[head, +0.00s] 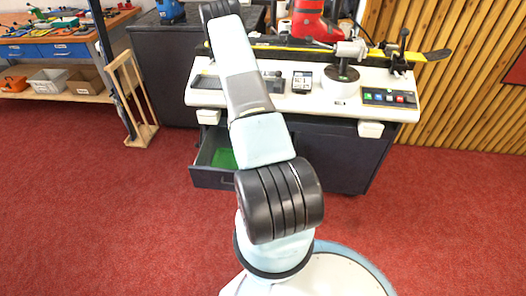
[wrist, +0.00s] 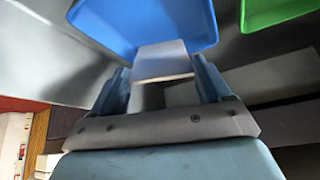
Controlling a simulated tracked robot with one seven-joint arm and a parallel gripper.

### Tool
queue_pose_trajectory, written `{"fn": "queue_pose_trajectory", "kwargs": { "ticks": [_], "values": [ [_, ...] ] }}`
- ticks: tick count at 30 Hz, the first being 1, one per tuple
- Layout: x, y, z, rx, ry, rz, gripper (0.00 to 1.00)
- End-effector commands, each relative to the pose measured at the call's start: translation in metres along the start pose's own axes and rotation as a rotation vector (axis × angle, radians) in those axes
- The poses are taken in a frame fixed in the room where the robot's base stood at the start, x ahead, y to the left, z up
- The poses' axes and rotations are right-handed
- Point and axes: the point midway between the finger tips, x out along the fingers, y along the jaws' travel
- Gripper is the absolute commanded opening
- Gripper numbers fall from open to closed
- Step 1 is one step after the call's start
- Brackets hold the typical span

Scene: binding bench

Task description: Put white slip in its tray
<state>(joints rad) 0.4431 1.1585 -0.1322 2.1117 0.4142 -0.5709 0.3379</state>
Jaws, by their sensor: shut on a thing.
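In the wrist view my gripper (wrist: 161,68) is shut on the white slip (wrist: 163,56), a pale flat piece between the two fingers. The slip's far end overlaps the lower edge of a blue tray (wrist: 145,22); I cannot tell whether it touches it. A green tray (wrist: 278,10) is at the upper right, apart from the slip. In the head view a drawer (head: 212,178) stands open under the machine, with green (head: 224,158) showing inside. My gripper and the slip are hidden in the head view.
The white-topped machine (head: 310,98) stands on a dark cabinet (head: 335,160) behind my arm. A wooden rack (head: 140,105) stands to the left, by a workbench with bins (head: 50,82). Red carpet is clear in front and on both sides.

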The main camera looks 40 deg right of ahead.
Motion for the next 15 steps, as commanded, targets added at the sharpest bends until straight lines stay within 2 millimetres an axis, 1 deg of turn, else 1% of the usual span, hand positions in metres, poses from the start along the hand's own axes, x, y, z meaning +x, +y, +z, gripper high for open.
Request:
{"fn": "queue_pose_trajectory", "kwargs": {
  "ticks": [7,8,13,14,15],
  "values": [
    [0.0002,0.0001,0.0,0.001,0.0,0.0,0.49],
    [0.0002,0.0002,-0.0001,0.001,0.0,0.0,0.8],
    [0.0002,0.0004,-0.0002,0.001,0.0,0.0,0.96],
    [0.0002,0.0004,-0.0002,0.001,0.0,0.001,0.99],
    [0.0002,0.0004,-0.0002,0.001,0.0,0.001,1.0]
  ]
}}
